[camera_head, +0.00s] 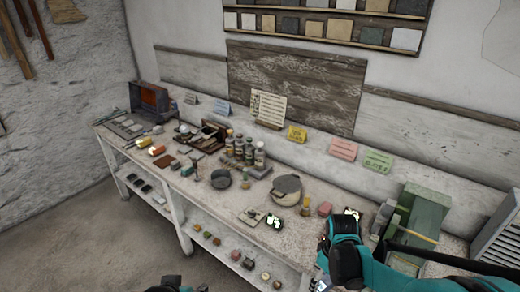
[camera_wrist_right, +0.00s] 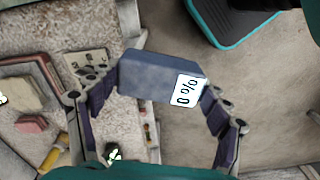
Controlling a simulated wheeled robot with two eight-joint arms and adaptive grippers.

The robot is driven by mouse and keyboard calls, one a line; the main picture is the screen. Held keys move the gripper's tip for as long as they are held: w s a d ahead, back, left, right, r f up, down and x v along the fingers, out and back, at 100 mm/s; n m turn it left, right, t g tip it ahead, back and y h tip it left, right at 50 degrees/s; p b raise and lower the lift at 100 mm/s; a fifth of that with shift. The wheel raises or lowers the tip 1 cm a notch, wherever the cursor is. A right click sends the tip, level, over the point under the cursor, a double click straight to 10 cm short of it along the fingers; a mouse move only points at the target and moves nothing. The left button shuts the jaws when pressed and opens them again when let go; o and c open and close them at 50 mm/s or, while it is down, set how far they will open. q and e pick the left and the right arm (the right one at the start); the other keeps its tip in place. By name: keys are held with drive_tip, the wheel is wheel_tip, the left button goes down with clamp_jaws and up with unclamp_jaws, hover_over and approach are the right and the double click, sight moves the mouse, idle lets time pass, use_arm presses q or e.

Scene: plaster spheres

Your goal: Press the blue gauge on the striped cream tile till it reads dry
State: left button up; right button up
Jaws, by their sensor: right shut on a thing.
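The blue gauge (camera_wrist_right: 150,78) is a blue-grey block with a white display that appears to read 0 %, seen turned over. My right gripper (camera_wrist_right: 160,84) is shut on it, with one finger at each end, in the right wrist view. A pale tile (camera_wrist_right: 88,62) with a dark mark or item on it lies on the bench behind the left finger. It seems to be the tile (camera_head: 248,217) near the bench's front edge in the head view; its stripes are not clear. Dark parts of my left arm (camera_head: 172,285) show at the bottom edge; its jaws cannot be made out.
The bench (camera_head: 300,238) is crowded. A lower shelf (camera_head: 225,222) holds small items. Open floor lies in front.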

wheel_tip(320, 180, down, 8)
drive_tip(key=w+a+m+b, duration=0.2)
drive_tip(key=m+b, duration=0.2)
drive_tip(key=m, duration=0.3)
drive_tip(key=shift+w, duration=0.2)
